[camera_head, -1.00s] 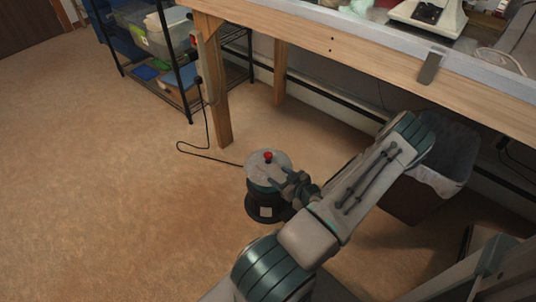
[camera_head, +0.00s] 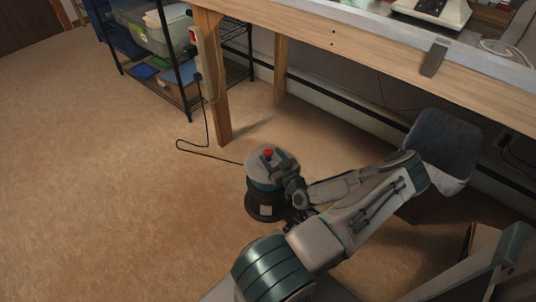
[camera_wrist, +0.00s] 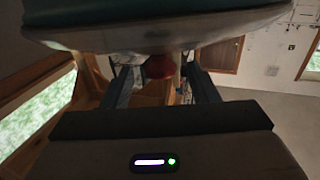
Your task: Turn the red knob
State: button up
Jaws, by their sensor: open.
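The red knob (camera_head: 268,153) stands on the pale top of a round, drum-like device (camera_head: 264,205) on the floor. The device has a dark lower body and a white label. My gripper (camera_head: 280,161) is over the device's top, just right of the knob, with its fingers reaching toward it. In the wrist view the red knob (camera_wrist: 158,67) shows between the two spread dark fingers of my gripper (camera_wrist: 161,80). A gap seems to remain on each side. The knob's upper part is hidden there by a large foreground shape.
A black cord (camera_head: 207,152) runs from the device to a power strip on the workbench leg (camera_head: 214,105). A wire shelf (camera_head: 185,95) with bins stands at the back. A waste bin (camera_head: 440,150) is under the bench at right. Open floor lies left.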

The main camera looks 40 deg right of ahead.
aim_at(271, 155)
jog(key=shift+x, duration=1.65)
jog(key=c, duration=1)
